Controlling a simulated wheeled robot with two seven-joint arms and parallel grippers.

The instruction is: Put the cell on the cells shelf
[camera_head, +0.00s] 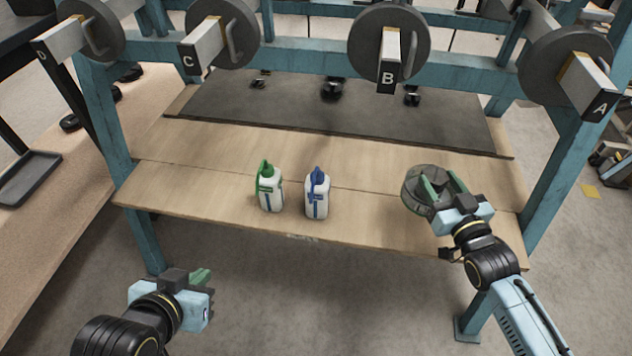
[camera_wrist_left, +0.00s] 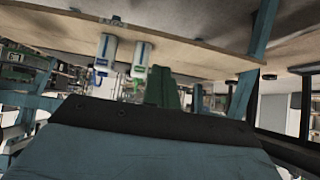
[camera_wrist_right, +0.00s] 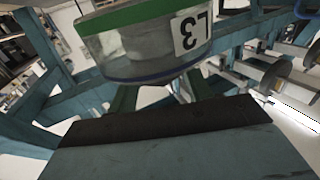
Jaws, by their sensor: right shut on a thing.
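The cell, a round clear-and-grey drum (camera_head: 417,184), is held between the green fingers of my right gripper (camera_head: 440,190). In the head view it appears over the right part of the wooden shelf (camera_head: 375,212); I cannot tell whether it touches the board. In the right wrist view the cell (camera_wrist_right: 140,45) fills the top, with a green band, a blue lower rim and an upside-down "L3" label. My left gripper (camera_head: 200,276) is low at the front left, its green fingers together and empty, away from the shelf.
A white bottle with a green cap (camera_head: 269,188) and one with a blue cap (camera_head: 317,195) stand mid-shelf. A dark mat (camera_head: 300,108) lies behind. The shelf's left end is clear.

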